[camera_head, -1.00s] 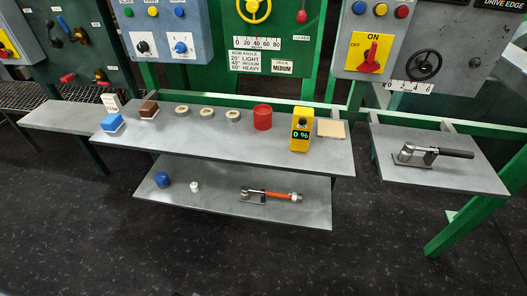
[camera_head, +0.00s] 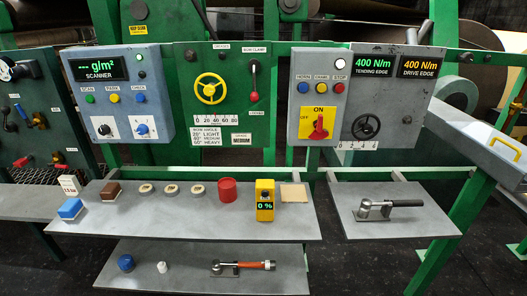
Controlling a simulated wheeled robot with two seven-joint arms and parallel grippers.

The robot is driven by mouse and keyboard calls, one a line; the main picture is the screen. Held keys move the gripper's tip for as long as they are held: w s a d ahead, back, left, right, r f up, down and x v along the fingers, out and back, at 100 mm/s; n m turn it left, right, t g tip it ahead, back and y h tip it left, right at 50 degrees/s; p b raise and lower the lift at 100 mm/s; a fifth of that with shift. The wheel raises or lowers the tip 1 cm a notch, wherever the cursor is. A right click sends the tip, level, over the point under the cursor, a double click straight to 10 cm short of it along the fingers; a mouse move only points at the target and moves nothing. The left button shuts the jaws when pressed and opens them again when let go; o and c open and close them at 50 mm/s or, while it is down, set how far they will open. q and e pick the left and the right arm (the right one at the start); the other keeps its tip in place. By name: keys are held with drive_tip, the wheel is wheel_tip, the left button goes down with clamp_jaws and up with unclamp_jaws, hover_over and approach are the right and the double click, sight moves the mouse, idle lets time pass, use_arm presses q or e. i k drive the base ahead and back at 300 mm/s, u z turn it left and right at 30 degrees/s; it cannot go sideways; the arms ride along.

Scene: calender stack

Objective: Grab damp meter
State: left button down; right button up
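The damp meter (camera_head: 265,201) is a yellow upright device with a dark display reading "0 %" in green. It stands near the right end of the upper grey shelf (camera_head: 180,225). A red cylinder (camera_head: 227,190) stands to its left and a flat tan square (camera_head: 294,193) lies to its right. Neither of my grippers is in view, and nothing touches the meter.
Several pale rings (camera_head: 171,189), a brown block (camera_head: 111,191) and a blue block (camera_head: 70,208) sit along the shelf. A lower shelf (camera_head: 200,284) holds an orange-handled tool (camera_head: 245,266). A side shelf (camera_head: 400,222) holds a black-handled tool (camera_head: 388,208). Control panels (camera_head: 221,95) stand behind.

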sight(265, 206)
drive_tip(key=k, duration=1.2)
drive_tip(key=z, duration=1.1)
drive_tip(key=i, duration=1.45)
drive_tip(key=u, duration=0.45)
